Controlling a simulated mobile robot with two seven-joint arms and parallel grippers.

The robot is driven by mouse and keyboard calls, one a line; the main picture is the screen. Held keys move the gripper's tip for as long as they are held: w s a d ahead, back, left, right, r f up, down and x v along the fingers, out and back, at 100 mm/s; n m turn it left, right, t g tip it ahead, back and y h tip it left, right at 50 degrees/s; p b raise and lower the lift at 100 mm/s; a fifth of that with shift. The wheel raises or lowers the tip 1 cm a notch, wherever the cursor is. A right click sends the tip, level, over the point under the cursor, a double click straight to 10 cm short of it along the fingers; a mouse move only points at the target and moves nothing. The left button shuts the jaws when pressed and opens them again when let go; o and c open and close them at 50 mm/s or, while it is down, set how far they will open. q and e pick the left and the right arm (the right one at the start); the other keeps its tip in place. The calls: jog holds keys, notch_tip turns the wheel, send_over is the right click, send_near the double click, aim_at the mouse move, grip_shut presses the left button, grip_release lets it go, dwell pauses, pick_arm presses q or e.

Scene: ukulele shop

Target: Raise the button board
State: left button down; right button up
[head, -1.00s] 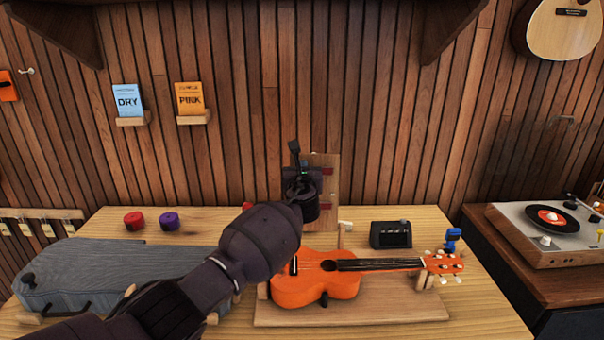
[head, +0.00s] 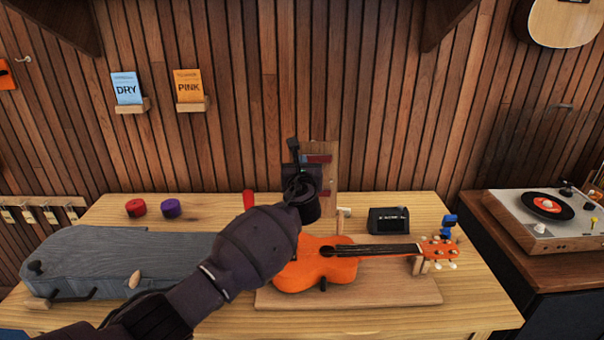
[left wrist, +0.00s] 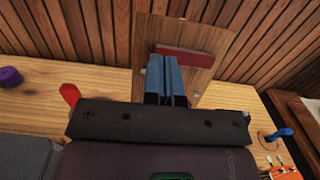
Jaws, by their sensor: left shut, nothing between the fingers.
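The button board (head: 330,190) is a wooden panel standing upright at the back of the bench, near the slatted wall. A dark red bar (head: 319,159) crosses its upper part. In the left wrist view, the board (left wrist: 150,35) and its red bar (left wrist: 198,59) are straight ahead. My left gripper (head: 292,148) is shut and empty in front of the board, hiding its left part in the head view. Its two fingertips (left wrist: 164,55) lie together over the bar's left end in the wrist view; I cannot tell whether they touch it. My right gripper is not in view.
An orange ukulele (head: 310,268) lies on a wooden stand right of my forearm. A grey case (head: 120,258) lies at left. A red upright handle (head: 249,200), a black device (head: 389,220) and red and purple round pieces (head: 171,208) are on the bench (head: 215,205).

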pick_arm(q)
jog(key=s+d+r+n+h, duration=0.3)
jog(key=s+n+h, duration=0.1)
jog(key=s+n, duration=0.5)
jog(key=s+a+f+n+g, duration=0.1)
jog(key=s+a+f+n, duration=0.5)
jog(key=a+f+n, duration=0.4)
jog(key=s+a+f+n+g, duration=0.1)
jog(key=s+a+f+n, duration=0.4)
jog(key=s+a+n, duration=0.45)
jog(key=s+a+f+n+g+y, duration=0.2)
jog(key=s+a+f, duration=0.4)
jog(key=s+f, duration=0.3)
jog(key=s+a+f+n+g+y, duration=0.2)
jog(key=s+a+f+n, duration=0.2)
jog(key=s, duration=0.9)
notch_tip(320, 180, down, 5)
jog(key=shift+a+r+g+p, duration=0.1)
jog(key=shift+a+g+p, duration=0.25)
jog(key=shift+a, duration=0.8)
